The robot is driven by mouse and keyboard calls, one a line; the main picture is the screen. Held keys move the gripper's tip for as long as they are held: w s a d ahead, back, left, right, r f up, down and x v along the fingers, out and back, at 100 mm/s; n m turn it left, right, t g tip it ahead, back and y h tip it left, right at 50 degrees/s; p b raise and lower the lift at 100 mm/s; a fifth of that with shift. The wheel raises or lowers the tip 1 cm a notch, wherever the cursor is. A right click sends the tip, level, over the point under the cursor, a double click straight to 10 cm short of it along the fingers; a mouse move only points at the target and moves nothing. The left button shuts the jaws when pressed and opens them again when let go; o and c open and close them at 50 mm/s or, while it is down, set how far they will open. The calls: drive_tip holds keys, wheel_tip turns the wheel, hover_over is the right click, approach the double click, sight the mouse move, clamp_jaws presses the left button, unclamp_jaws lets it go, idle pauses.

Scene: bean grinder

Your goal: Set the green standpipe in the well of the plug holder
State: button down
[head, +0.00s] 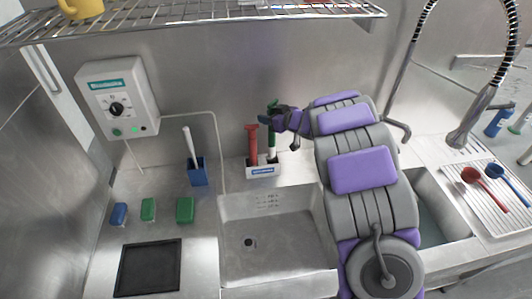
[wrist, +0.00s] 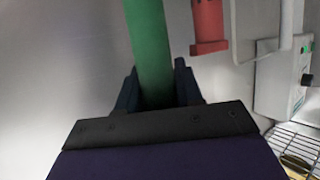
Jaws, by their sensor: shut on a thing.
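The green standpipe (head: 271,142) stands roughly upright at the right part of the white plug holder (head: 263,172), behind the sink. Whether its lower end is down in the well or just above it, I cannot tell. My gripper (head: 271,110) is shut on its upper part. In the wrist view the green standpipe (wrist: 150,45) runs between the jaws (wrist: 158,88); its lower end is out of that frame. A red standpipe (head: 252,142) stands in the holder's left part, beside the green one. It also shows in the wrist view (wrist: 208,28).
A wire shelf (head: 200,18) hangs above, with a yellow mug on it. A blue holder (head: 197,173) with a white-handled tool stands left of the plug holder. A control box (head: 117,98) is on the wall. The sink basin (head: 270,245) in front is empty.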

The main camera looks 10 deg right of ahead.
wheel_tip(320, 180, down, 9)
drive_tip(key=b, duration=0.3)
drive_tip(key=shift+d+r, duration=0.1)
drive_tip(key=shift+d, duration=0.05)
drive_tip(key=shift+r, duration=0.1)
drive_tip(key=c, duration=0.7)
unclamp_jaws()
drive_tip(key=shift+c, duration=0.2)
drive_tip(key=shift+s, duration=0.1)
drive_tip(key=p, duration=0.3)
approach(269, 136)
drive_tip(key=shift+w+d+f, duration=0.35)
drive_tip(key=shift+d+f, duration=0.2)
drive_tip(key=shift+d, duration=0.25)
